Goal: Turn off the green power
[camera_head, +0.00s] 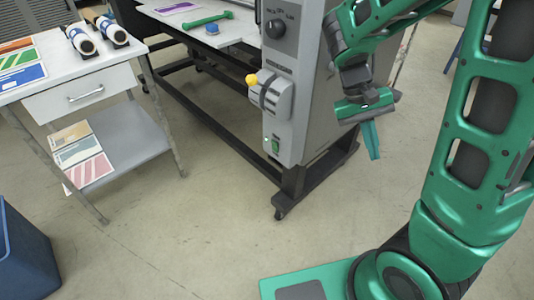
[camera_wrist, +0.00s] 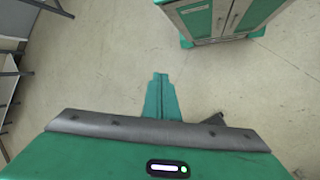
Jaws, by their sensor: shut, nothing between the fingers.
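The green power switch (camera_head: 275,145) is a small green rocker low on the front panel of the grey laminator (camera_head: 300,85). I cannot tell its position at this size. My gripper (camera_head: 373,155) is to the right of the panel, apart from it, with its fingers pointing down. The fingers are closed together and empty. In the wrist view my gripper (camera_wrist: 160,78) points over bare floor, and the switch is not in that view.
Above the switch are a yellow-knobbed lever (camera_head: 252,79) and a black dial (camera_head: 276,29). A white side table (camera_head: 70,68) with a drawer stands left, and a blue bin (camera_head: 25,255) at lower left. A green-and-white cabinet (camera_wrist: 215,18) shows in the wrist view. The front floor is clear.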

